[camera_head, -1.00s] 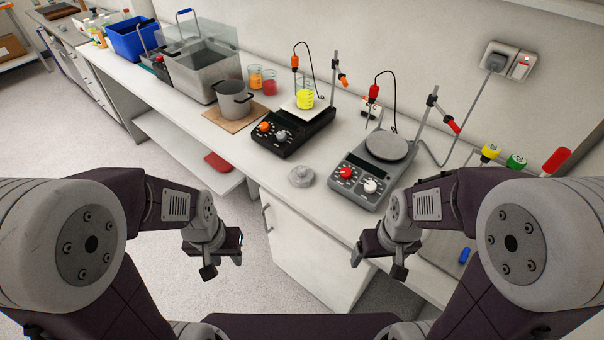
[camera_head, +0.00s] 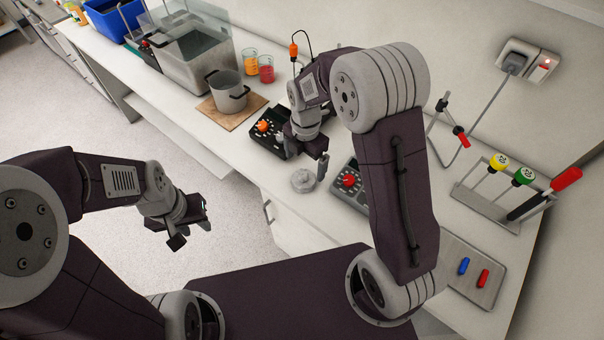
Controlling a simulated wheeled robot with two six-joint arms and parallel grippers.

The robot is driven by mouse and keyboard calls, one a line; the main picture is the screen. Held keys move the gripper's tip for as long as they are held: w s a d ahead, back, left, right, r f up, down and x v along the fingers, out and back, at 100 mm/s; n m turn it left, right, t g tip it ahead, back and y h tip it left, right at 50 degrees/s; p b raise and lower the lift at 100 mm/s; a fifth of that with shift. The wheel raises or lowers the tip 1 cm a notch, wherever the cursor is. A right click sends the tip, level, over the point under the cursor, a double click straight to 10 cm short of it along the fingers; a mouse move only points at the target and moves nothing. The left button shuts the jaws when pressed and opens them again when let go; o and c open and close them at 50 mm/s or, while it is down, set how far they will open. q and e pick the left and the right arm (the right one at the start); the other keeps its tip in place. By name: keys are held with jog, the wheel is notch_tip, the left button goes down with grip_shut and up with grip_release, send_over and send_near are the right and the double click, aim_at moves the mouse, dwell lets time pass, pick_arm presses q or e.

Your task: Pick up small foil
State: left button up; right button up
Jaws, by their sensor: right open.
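The small foil (camera_head: 303,181) is a grey, round, crumpled lump on the white counter, near its front edge and in front of the black hotplate. My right gripper (camera_head: 308,160) is above and just behind the foil in this view, with one finger pointing down close to it. It is open and empty, and I cannot tell whether it touches the foil. My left gripper (camera_head: 190,232) hangs over the floor in front of the counter, away from the foil. Its fingers look apart with nothing between them.
A pot (camera_head: 229,95) stands on a wooden board. A tube rack (camera_head: 487,209) and a tray (camera_head: 487,255) with blue and red pieces are at right.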

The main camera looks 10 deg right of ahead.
aim_at(304, 174)
jog(key=f, duration=0.1)
jog(key=w+f, duration=0.1)
jog(key=f, duration=0.1)
jog(key=shift+w+a+f, duration=0.15)
jog(key=shift+w+f, duration=0.1)
jog(key=shift+w, duration=0.05)
jog(key=shift+f, duration=0.2)
jog(key=f, duration=0.2)
jog(key=s+f+p, duration=0.1)
jog(key=shift+s+f, duration=0.15)
jog(key=shift+f, duration=0.5)
jog(key=shift+w+f, duration=0.15)
jog(key=shift+w, duration=0.2)
pick_arm(q)
jog(key=shift+w+r, duration=0.45)
jog(key=shift+w, duration=0.15)
pick_arm(e)
jog(key=shift+s, duration=0.15)
jog(key=c, duration=1.4)
